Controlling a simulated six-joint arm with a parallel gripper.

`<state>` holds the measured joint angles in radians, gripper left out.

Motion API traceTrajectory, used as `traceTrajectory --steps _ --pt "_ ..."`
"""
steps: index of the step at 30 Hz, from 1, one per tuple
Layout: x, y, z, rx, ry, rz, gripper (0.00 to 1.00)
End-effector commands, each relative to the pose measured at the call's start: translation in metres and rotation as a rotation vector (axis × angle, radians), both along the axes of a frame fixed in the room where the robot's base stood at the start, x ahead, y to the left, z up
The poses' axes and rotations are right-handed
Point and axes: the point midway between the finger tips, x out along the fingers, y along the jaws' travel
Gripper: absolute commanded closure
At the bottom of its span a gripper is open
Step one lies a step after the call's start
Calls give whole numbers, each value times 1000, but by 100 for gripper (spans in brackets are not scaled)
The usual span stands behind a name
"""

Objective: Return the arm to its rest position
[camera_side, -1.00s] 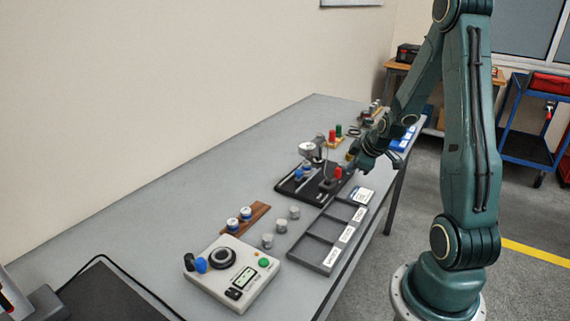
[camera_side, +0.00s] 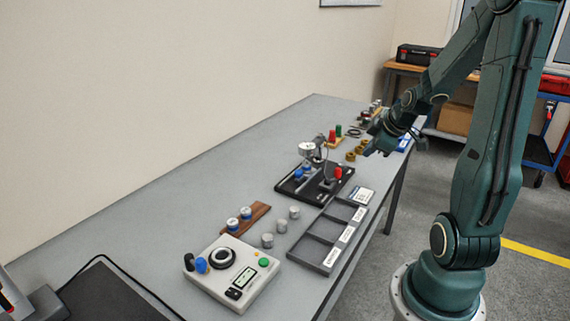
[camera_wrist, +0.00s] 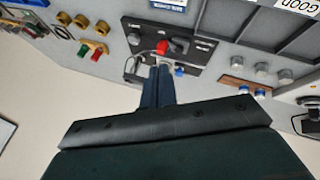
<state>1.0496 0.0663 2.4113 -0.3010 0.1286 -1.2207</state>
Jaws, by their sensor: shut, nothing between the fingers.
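My gripper (camera_side: 368,153) is in the side view, above the far right part of the grey bench (camera_side: 215,178). It is shut and empty, clear of the objects below it. In the wrist view its two fingers (camera_wrist: 158,72) are together, pointing toward the black fixture plate. The black fixture plate (camera_side: 288,190) carries a dial gauge (camera_side: 307,150), blue knobs and a red knob (camera_side: 338,172).
A sorting tray (camera_side: 330,257) with labelled compartments lies at the bench's right edge. Grey cylinders (camera_side: 281,225), a wooden strip (camera_side: 258,212) and a control box (camera_side: 262,283) stand nearer. Brass rings (camera_side: 351,156) lie close below my gripper.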

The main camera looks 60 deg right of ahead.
Motion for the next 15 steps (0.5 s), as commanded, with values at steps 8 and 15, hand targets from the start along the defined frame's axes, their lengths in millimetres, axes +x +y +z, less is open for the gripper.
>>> traceTrajectory --steps 8,15 --pt "-4 3 7 1 0 0 100" --pt "-3 7 9 4 0 4 100"
